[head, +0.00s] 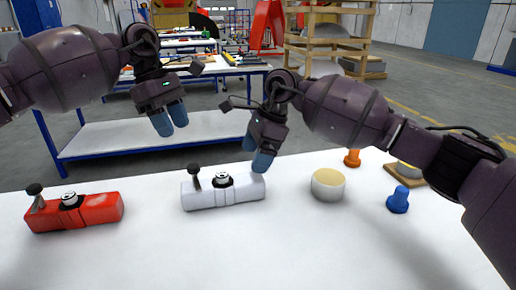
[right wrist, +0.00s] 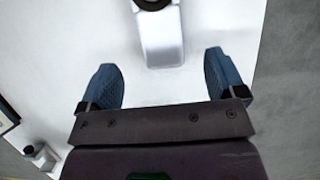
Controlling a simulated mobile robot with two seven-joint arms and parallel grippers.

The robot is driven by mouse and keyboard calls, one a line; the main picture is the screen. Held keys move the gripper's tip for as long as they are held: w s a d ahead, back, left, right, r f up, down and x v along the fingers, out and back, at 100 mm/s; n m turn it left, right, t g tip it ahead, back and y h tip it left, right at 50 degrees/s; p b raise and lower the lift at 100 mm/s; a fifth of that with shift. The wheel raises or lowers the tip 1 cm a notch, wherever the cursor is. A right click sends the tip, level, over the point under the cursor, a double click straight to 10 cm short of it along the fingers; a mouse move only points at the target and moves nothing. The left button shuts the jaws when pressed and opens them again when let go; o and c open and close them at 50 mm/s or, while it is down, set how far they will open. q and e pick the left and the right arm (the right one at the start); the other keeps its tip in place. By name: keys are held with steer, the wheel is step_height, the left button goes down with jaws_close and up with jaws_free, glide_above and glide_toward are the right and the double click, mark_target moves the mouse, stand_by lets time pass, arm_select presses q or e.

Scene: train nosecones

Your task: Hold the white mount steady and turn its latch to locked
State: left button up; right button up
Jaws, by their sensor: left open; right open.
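The white mount (head: 238,192) lies on the white table in the middle of the head view. A dark latch knob (head: 194,171) stands up at its left end, and a round black-and-white fitting (head: 222,180) sits on its top. My right gripper (head: 261,162) is open just above and behind the mount's right end. In the right wrist view the mount's end (right wrist: 162,45) lies ahead of and between the open fingers (right wrist: 163,82), with nothing between the tips. My left gripper (head: 170,122) is open and empty, raised behind and left of the mount. Whether the latch is locked cannot be told.
A red mount (head: 98,208) of the same shape lies at the left. A cream round cup (head: 328,184), a blue knob-shaped part (head: 398,200) and an orange one (head: 352,157) stand at the right. The front of the white table (head: 250,255) is clear.

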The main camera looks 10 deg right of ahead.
mark_target(192, 166)
steer(key=x, duration=0.9)
steer(key=shift+a+f, duration=0.1)
steer(key=shift+f, duration=0.2)
steer(key=shift+c, duration=0.3)
steer(key=c, duration=0.9)
arm_select(q)
steer(key=shift+o, duration=0.7)
arm_select(e)
steer(key=shift+c, duration=0.7)
arm_select(q)
steer(key=shift+o, duration=0.6)
steer(key=shift+w+r, duration=0.1)
steer(key=x, duration=1)
steer(key=shift+r, duration=0.1)
steer(key=shift+h, duration=0.3)
steer(key=c, duration=0.9)
